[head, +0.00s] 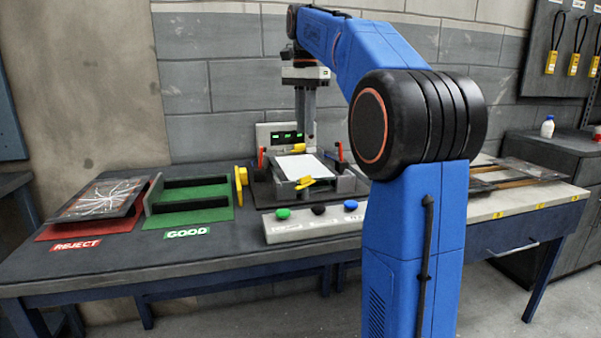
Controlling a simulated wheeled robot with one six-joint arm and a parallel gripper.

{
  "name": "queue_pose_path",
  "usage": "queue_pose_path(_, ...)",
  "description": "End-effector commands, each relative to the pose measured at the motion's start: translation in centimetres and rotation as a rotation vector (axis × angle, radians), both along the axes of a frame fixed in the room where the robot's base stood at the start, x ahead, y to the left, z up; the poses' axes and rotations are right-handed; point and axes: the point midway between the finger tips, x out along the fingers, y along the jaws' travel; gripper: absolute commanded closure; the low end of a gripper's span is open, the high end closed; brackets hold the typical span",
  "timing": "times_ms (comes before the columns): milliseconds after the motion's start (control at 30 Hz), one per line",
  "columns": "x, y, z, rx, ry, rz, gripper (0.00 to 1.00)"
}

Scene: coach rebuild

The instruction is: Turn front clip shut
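A fixture with a dark base (262,190) stands on the bench and holds a flat white panel (298,167). The yellow front clip (306,183) sits at the fixture's near edge, at a slant; whether it overlaps the panel is too small to tell. A second yellow clip (298,148) shows at the panel's far edge. My gripper (306,147) points straight down over the far part of the fixture, its fingertips close to the far clip and away from the front clip. The finger gap and any contact are unclear.
Red-handled levers (261,157) flank the panel. A control box (318,222) with green, black and blue buttons stands in front. To the left are a yellow round thing (240,185), a green GOOD rack (190,213) and a cracked pane (100,198) on the red REJECT area.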

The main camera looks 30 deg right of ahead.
Motion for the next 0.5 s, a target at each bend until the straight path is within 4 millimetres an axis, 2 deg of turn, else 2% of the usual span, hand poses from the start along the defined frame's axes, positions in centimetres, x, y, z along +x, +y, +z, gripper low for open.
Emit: queue_pose_path(500, -0.1, 0.0, -9.3, 0.001, 0.003, 0.000, 0.84)
